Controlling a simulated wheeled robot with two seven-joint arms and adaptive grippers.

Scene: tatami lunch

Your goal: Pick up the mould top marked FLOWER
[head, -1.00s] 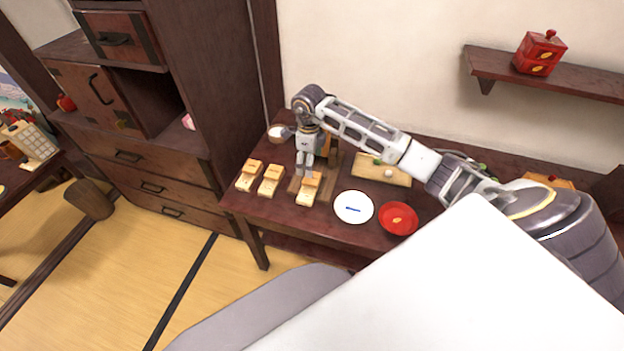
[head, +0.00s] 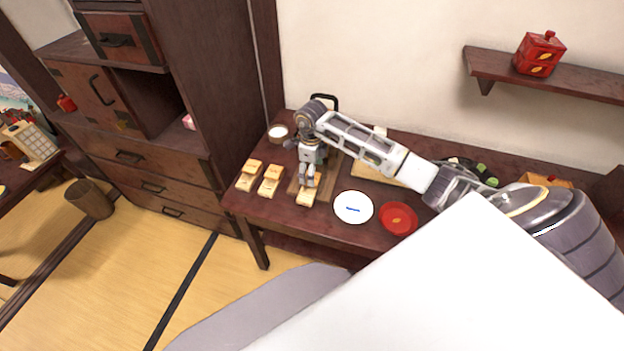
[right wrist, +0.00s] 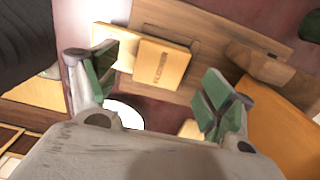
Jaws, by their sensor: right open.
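Three pale wooden moulds stand in a row on the dark table. The left mould (head: 248,176) and the middle mould (head: 270,180) each have a top block on them. The third mould (head: 305,199) sits on a brown board, its top mostly hidden by my right gripper (head: 307,180). In the right wrist view, a mould top (right wrist: 161,64) with small dark lettering, which seems to read FLOWER, lies on a longer pale base (right wrist: 114,46). My right gripper (right wrist: 158,88) is open, its green-padded fingers on either side of this top in the picture, with nothing held. My left gripper is not in view.
A white plate (head: 353,207) and a red plate (head: 398,218) stand right of the moulds. A white-filled cup (head: 278,133) is behind them, and a cutting board (head: 376,171) lies partly under my arm. The brown board (head: 334,168) surrounds the third mould.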

